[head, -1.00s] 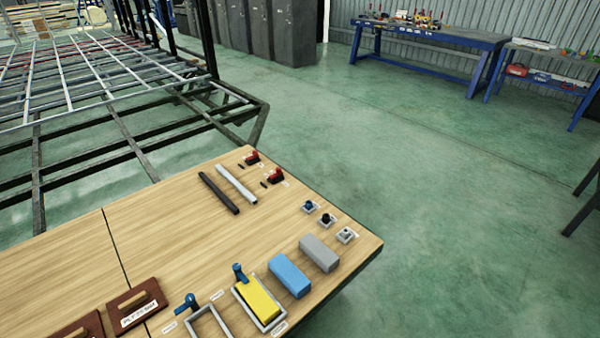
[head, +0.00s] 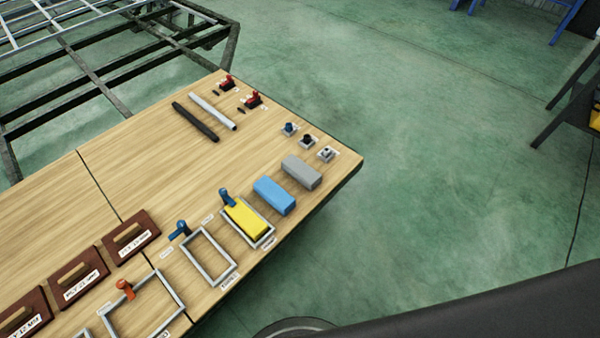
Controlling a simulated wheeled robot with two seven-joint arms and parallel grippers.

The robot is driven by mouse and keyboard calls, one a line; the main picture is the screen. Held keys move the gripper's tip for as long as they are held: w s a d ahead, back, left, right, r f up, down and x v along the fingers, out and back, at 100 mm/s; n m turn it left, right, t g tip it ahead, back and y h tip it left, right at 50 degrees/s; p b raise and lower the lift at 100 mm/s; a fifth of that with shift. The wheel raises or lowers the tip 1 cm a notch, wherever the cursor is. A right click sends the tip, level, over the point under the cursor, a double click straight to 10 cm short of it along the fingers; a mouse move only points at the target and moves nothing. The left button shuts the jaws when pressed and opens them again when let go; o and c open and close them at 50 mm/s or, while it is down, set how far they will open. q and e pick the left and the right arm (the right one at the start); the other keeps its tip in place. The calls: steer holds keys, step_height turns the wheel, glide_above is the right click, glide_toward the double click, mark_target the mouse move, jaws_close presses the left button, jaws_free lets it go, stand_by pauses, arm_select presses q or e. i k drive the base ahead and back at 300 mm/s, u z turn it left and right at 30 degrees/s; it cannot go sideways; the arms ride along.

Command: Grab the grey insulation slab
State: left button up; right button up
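The grey insulation slab (head: 301,172) lies flat on the wooden table (head: 135,181) near its right end. A blue slab (head: 273,195) lies beside it to the lower left, with a small gap. A yellow slab (head: 246,218) lies in a grey frame further left. Neither gripper is in the head view, and nothing touches the grey slab.
Small clamp-like parts (head: 307,141) stand just behind the grey slab. Black and silver bars (head: 195,121) lie further back. A steel chassis frame (head: 90,70) stands behind the table. The green floor (head: 430,150) right of the table is clear.

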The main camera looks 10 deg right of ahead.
mark_target(308, 176)
steer(key=z, duration=1.65)
steer(key=i, duration=4.95)
steer(key=u, duration=4.15)
steer(key=i, duration=0.45)
steer(key=z, duration=0.1)
